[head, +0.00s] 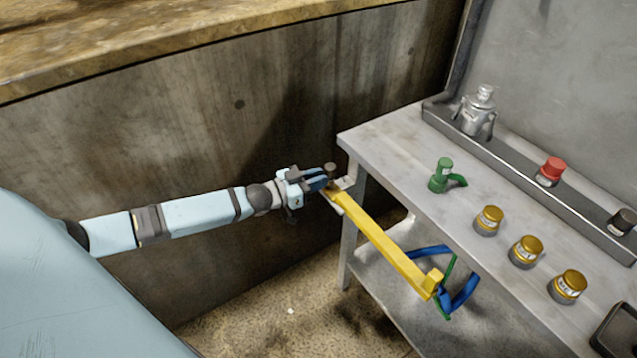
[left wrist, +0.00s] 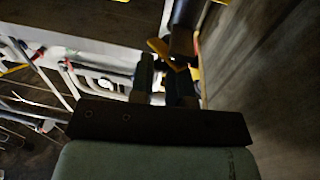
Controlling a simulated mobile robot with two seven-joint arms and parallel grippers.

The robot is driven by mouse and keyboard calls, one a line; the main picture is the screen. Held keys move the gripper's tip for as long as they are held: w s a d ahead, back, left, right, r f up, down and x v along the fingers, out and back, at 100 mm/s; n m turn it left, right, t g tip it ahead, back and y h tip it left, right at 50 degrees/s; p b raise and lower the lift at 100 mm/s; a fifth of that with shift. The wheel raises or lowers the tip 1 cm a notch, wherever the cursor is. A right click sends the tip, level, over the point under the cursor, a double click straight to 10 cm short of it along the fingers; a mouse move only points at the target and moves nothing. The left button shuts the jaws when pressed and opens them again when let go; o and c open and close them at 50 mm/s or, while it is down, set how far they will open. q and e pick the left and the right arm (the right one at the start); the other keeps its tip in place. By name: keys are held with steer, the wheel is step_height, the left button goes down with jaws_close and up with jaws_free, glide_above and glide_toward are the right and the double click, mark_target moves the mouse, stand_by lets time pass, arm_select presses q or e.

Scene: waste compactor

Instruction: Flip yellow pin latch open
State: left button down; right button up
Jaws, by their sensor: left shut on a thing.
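The yellow pin latch (head: 385,243) is a long yellow bar beside the grey table's edge. It slants from a bracket near the table's left corner down to a raised yellow block at its lower right end. My left gripper (head: 322,181) reaches in from the left and is shut on the latch's upper left end, by the bracket. The fingers hide part of that end. In the left wrist view, yellow parts of the latch (left wrist: 160,48) show at the tips of my left gripper (left wrist: 167,72). My right gripper is not in view.
The grey table (head: 385,150) carries a green fitting (head: 441,176), several yellow-capped knobs (head: 526,251), a red-capped knob (head: 551,170) and a metal fitting (head: 478,112). Blue straps (head: 463,292) hang near the latch's low end. A concrete wall (head: 150,125) stands close behind my left arm.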

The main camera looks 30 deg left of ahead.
arm_select(q)
steer(key=shift+w+a+f+m+g+h+b, duration=0.1)
steer(key=shift+a+f+m+g+h+b, duration=0.1)
steer(key=shift+m+g+h+b, duration=0.35)
steer(key=shift+a+r+m+g+h+b, duration=0.1)
steer(key=shift+m+g+h+b, duration=0.4)
steer(key=shift+m+g+h, duration=1.15)
steer(key=shift+g+h, duration=0.1)
steer(key=shift+h, duration=0.3)
steer(key=m+g+h, duration=0.1)
steer(key=m+g, duration=0.1)
steer(key=shift+a+g+h+b, duration=0.2)
steer(key=shift+g+h+b, duration=0.2)
steer(key=shift+m+g, duration=0.4)
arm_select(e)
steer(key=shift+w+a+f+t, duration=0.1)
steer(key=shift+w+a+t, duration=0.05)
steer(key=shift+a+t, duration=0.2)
arm_select(q)
steer(key=shift+g+h, duration=0.3)
steer(key=c, duration=1.1)
jaws_free()
steer(key=shift+s+a, duration=0.15)
steer(key=shift+s, duration=0.1)
steer(key=shift+c, duration=0.2)
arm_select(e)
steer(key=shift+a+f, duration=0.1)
